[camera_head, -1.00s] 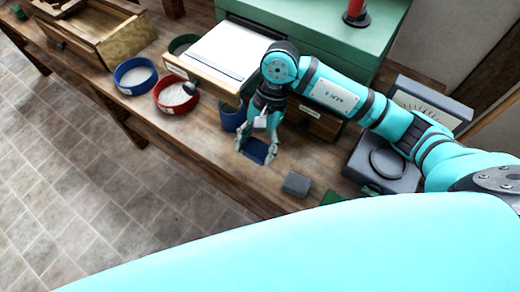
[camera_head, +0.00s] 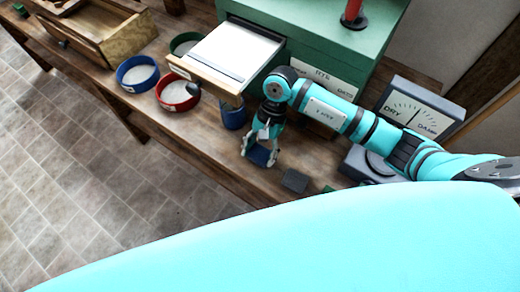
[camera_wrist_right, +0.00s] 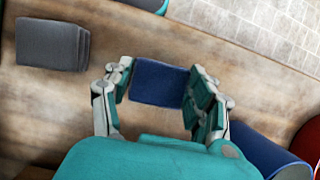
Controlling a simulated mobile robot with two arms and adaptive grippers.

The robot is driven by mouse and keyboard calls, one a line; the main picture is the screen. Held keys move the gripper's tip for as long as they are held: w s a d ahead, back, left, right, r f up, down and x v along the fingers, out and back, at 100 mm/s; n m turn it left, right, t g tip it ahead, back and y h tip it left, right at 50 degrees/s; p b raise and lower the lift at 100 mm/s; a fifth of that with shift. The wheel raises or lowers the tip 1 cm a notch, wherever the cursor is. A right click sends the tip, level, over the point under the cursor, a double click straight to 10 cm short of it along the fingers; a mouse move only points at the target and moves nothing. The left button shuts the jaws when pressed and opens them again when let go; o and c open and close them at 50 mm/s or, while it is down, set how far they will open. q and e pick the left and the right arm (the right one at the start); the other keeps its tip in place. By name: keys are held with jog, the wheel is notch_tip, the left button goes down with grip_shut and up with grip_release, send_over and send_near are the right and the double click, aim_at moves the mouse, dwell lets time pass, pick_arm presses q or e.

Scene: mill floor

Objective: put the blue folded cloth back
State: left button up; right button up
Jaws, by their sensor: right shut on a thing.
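The blue folded cloth (camera_head: 261,156) is between the fingertips of my right gripper (camera_head: 260,153), over the front part of the wooden bench. In the right wrist view the cloth (camera_wrist_right: 160,84) spans the gap between the two fingers, and my right gripper (camera_wrist_right: 160,95) is shut on it. It is close above or on the bench top; I cannot tell which. A grey folded cloth or block (camera_head: 296,181) lies on the bench to the right of the gripper. My left gripper is not in view.
A blue cup (camera_head: 234,117) stands just behind the gripper. Red (camera_head: 178,96) and blue (camera_head: 137,74) bowls stand to the left. A green cabinet (camera_head: 300,50) and a dial meter (camera_head: 420,106) stand behind. A green piece (camera_head: 330,188) lies near the front edge.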

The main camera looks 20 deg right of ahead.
jog(key=shift+f, duration=0.2)
jog(key=o, duration=1.1)
jog(key=shift+r, duration=0.1)
jog(key=shift+w+d+r+p, duration=0.1)
jog(key=shift+d+r+p, duration=0.05)
jog(key=shift+r+p, duration=0.3)
jog(key=p+v, duration=0.1)
jog(key=v, duration=0.5)
jog(key=shift+w+d+r, duration=0.1)
jog(key=shift+r, duration=0.3)
